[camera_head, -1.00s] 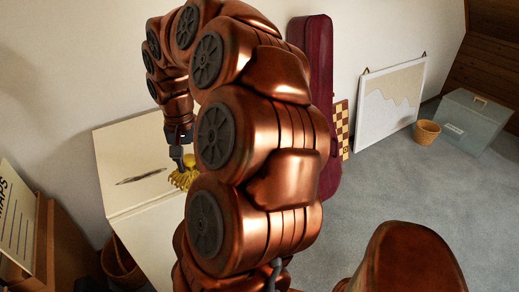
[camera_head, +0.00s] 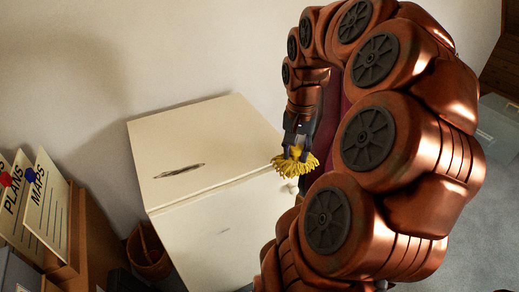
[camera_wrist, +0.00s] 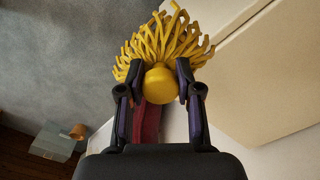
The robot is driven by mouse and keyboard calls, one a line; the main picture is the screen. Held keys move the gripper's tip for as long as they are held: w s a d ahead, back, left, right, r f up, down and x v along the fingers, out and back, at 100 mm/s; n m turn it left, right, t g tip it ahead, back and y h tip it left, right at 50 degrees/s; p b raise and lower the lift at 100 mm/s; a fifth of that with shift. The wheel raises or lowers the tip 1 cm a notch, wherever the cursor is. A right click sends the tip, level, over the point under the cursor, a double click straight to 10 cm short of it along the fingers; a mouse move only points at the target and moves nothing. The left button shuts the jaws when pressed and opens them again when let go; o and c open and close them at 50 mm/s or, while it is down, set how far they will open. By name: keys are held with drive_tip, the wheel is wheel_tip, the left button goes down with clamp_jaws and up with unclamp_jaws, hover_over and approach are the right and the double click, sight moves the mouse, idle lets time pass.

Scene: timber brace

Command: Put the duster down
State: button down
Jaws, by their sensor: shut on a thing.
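The duster (camera_head: 297,163) has yellow strands and a round yellow knob. My gripper (camera_head: 297,148) is shut on it, beside the right edge of a cream cabinet (camera_head: 200,140). In the wrist view the duster's knob (camera_wrist: 159,84) sits between the two fingers of my gripper (camera_wrist: 160,80), and its strands fan out beyond them. The cabinet's cream surface (camera_wrist: 275,75) fills the right of that view. The duster appears off the cabinet top, to its side, with grey floor behind it in the wrist view.
A dark slot or handle (camera_head: 180,170) marks the cabinet top, which is otherwise bare. Folders marked PLANS and MAPS (camera_head: 40,205) stand in a wooden holder at the left. A wicker basket (camera_head: 148,252) is on the floor. A dark red case (camera_head: 328,120) stands behind my arm.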

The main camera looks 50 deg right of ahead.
drive_tip(key=w, duration=0.5)
drive_tip(key=w+d+f+p, duration=0.1)
drive_tip(key=w, duration=0.4)
drive_tip(key=w+d+p, duration=0.1)
drive_tip(key=w, duration=0.4)
drive_tip(key=shift+w+d+f, duration=0.1)
drive_tip(key=shift+w+f, duration=0.15)
drive_tip(key=shift+w, duration=0.15)
drive_tip(key=shift+f, duration=1.55)
drive_tip(key=shift+f, duration=0.25)
drive_tip(key=c, duration=0.8)
unclamp_jaws()
drive_tip(key=shift+r+p, duration=0.15)
drive_tip(key=shift+p, duration=0.3)
